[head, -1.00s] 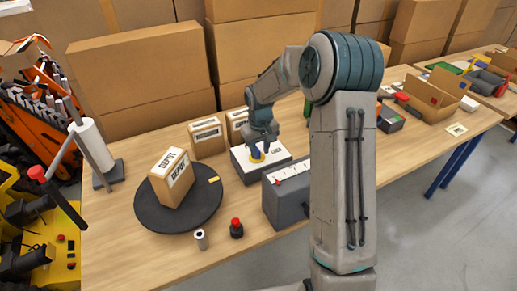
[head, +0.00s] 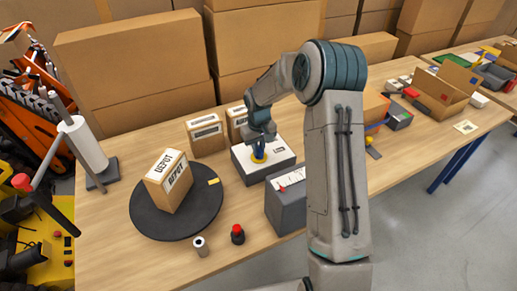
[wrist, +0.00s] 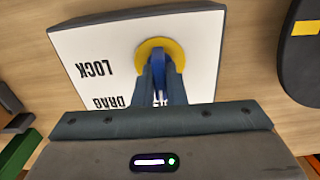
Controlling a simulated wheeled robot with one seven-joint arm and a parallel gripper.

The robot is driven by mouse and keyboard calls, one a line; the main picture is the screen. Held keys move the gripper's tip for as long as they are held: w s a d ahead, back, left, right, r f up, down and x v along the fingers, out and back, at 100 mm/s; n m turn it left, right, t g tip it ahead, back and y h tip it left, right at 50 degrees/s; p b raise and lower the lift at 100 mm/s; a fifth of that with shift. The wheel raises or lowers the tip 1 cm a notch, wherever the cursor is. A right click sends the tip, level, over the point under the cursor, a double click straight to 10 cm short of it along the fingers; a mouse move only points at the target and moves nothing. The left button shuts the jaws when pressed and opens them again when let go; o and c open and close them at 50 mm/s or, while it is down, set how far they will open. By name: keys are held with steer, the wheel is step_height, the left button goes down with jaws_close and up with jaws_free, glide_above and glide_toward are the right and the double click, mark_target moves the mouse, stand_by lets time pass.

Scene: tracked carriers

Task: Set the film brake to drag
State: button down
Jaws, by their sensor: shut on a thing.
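The film brake is a low box with a white top (head: 280,155) on the table, left of my arm in the head view. Its white panel (wrist: 95,45) fills the upper wrist view, with the words LOCK and DRAG upside down and a third label mostly hidden. A yellow round dial (wrist: 146,48) with a blue lever (wrist: 158,72) sits on it. My gripper (head: 260,139) is over the dial, pointing down. In the wrist view its fingers (wrist: 158,88) are shut on the blue lever. The lever's exact pointing is partly hidden by the fingers.
A black turntable (head: 150,218) carrying a DEPOT carton (head: 168,180) stands left of the brake. A grey box with a red pointer (head: 286,207) stands close in front. A red-topped button (head: 237,234) and small roll (head: 201,246) are near the front edge. Cartons (head: 206,135) stand behind.

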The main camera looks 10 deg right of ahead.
steer(key=shift+s, duration=0.1)
steer(key=m+b, duration=0.3)
steer(key=m, duration=0.1)
steer(key=shift+f, duration=0.1)
steer(key=shift+m+b, duration=1.05)
steer(key=shift+m, duration=1.25)
steer(key=shift+d, duration=0.1)
steer(key=c, duration=1.5)
jaws_free()
steer(key=shift+s+r, duration=0.2)
steer(key=shift+r, duration=0.05)
steer(key=shift+w, duration=0.1)
step_height(320, 180, up, 14)
steer(key=shift+f+b, duration=0.15)
steer(key=shift+b, duration=0.35)
